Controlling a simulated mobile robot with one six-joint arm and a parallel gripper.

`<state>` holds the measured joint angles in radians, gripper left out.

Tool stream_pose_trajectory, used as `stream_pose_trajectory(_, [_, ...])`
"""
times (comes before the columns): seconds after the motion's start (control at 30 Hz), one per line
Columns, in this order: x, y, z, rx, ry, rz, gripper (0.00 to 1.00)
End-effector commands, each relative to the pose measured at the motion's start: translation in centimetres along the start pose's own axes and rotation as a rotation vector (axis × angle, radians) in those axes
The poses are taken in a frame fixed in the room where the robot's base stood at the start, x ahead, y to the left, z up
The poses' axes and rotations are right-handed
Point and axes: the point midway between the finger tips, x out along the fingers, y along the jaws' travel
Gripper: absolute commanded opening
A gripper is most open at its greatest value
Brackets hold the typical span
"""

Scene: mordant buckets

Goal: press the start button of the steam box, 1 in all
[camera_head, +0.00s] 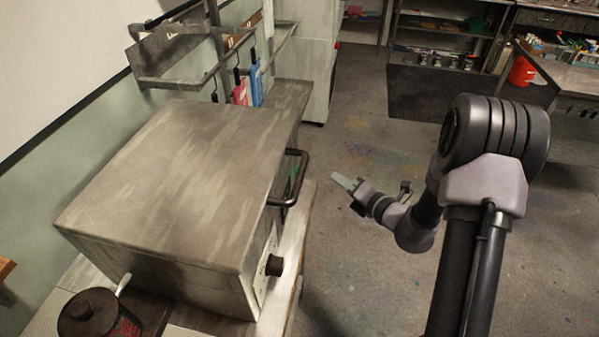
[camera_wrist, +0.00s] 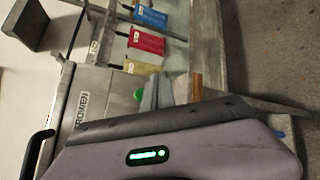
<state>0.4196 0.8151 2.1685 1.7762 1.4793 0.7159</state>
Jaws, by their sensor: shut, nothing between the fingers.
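The steam box (camera_head: 170,190) is a worn grey metal box on a bench at the left of the head view. A dark bar handle (camera_head: 292,182) and a black knob (camera_head: 274,265) are on its front. Its lettered face (camera_wrist: 88,110) shows in the wrist view. A round green part (camera_wrist: 138,95), perhaps the start button, shows beside my fingers there, partly hidden. My gripper (camera_head: 344,182) is shut and empty, in front of the box, apart from the handle in the head view. Whether the fingers touch the green part I cannot tell.
A dark lidded pot (camera_head: 88,314) stands at the box's near left corner. Red and blue packets (camera_head: 256,84) hang behind the box below a wall rack (camera_head: 170,60). Shelves and a red bucket (camera_head: 521,71) are at the back right. The floor around my arm is clear.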

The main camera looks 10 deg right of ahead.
Motion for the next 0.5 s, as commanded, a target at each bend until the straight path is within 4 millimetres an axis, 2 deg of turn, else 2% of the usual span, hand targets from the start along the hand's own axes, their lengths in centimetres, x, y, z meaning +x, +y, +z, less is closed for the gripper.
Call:
stream_pose_trajectory(0.3, [3.3,2.5,-2.5,-0.001,0.003,0.002,0.00])
stream_pose_trajectory(0.5, [4.6,3.4,-3.4,0.000,0.002,0.001,0.00])
